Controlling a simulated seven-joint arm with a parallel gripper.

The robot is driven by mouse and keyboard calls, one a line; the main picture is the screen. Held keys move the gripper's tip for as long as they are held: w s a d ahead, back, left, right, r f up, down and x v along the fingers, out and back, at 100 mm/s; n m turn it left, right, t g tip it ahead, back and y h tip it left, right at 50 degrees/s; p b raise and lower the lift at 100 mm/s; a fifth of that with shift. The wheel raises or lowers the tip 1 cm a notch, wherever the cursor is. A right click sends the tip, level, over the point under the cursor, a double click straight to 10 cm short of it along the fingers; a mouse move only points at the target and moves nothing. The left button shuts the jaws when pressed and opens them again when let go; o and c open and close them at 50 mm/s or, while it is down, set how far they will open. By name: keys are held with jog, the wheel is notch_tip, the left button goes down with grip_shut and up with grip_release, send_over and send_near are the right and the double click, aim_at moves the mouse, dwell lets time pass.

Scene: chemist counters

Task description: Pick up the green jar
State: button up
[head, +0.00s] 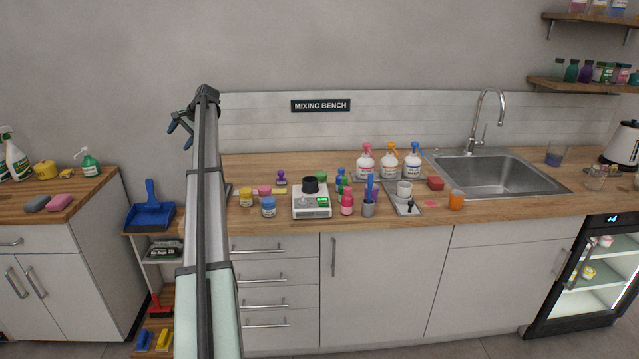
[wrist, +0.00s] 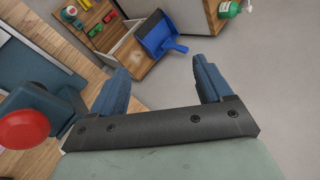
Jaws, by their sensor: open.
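A small green-topped item (head: 322,177), perhaps the green jar, stands on the wooden bench just behind the white scale, partly hidden by it. Its body is too small to make out. My gripper (head: 179,130) is raised at the upper end of my arm, left of the bench and well apart from the green item. In the wrist view my gripper (wrist: 160,72) has its two blue fingers spread, with nothing between them. The green jar is not seen in the wrist view.
The scale (head: 311,205) carries a black pot. Yellow (head: 246,197) and blue (head: 268,207) jars stand left of it; several bottles crowd its right, including a pink bottle (head: 347,204). A sink (head: 490,178) lies further right. A blue dustpan (wrist: 160,36) is beyond my fingers.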

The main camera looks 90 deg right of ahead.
jog(key=shift+m+h, duration=0.4)
jog(key=s+d+r, duration=0.1)
jog(key=s, duration=0.2)
jog(key=s+d+r, duration=0.1)
jog(key=s+r, duration=0.1)
jog(key=s, duration=0.1)
jog(key=s+d+r, duration=0.1)
jog(key=s, duration=0.2)
jog(key=shift+r, duration=0.15)
jog(key=s+f+g, duration=0.3)
jog(key=s, duration=0.8)
jog(key=s+f+g, duration=0.2)
jog(key=s+f, duration=0.1)
jog(key=s, duration=0.9)
jog(key=m+g+y, duration=0.2)
jog(key=g, duration=0.2)
send_near(321, 174)
jog(key=f, duration=0.3)
jog(key=d+f, duration=0.1)
jog(key=f, duration=0.3)
jog(key=s+f, duration=0.1)
jog(key=f, duration=0.2)
jog(key=shift+d+f, duration=0.15)
jog(key=shift+f, duration=0.15)
jog(key=c, duration=1.2)
jog(key=shift+r, duration=0.1)
jog(key=shift+c, duration=0.2)
